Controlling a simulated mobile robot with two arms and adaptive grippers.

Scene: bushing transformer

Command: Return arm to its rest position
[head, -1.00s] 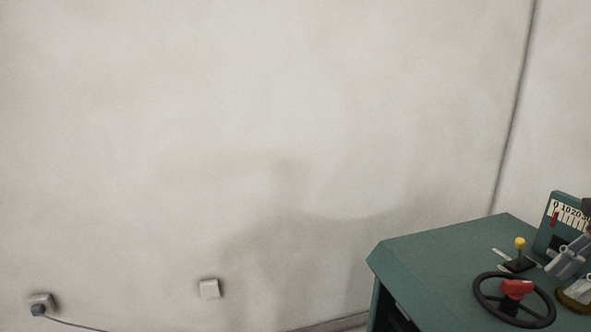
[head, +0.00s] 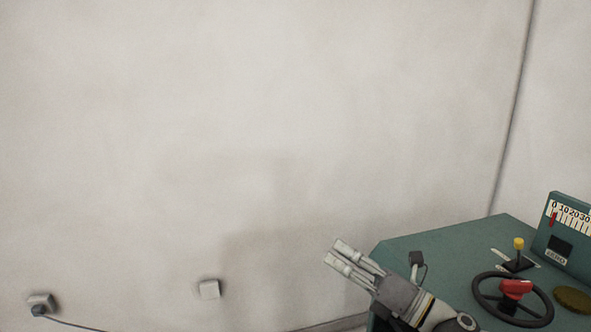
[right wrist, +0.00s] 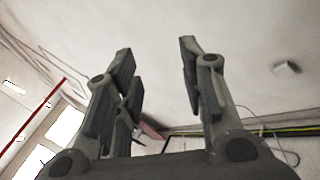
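My right gripper (head: 338,256) shows in the head view in front of the near left corner of the green console (head: 445,245), its fingers pointing up and left towards the bare wall. It holds nothing. In the right wrist view its two fingers (right wrist: 157,60) stand well apart with an empty gap between them, and wall and ceiling show behind. My left gripper is in neither view.
The console carries a black handwheel (head: 482,294) with a red hub, a yellow-knobbed lever (head: 519,244), a brown disc (head: 573,300) and a scale panel (head: 575,216). Wall sockets (head: 209,289) sit low on the wall. The space left of the gripper is clear.

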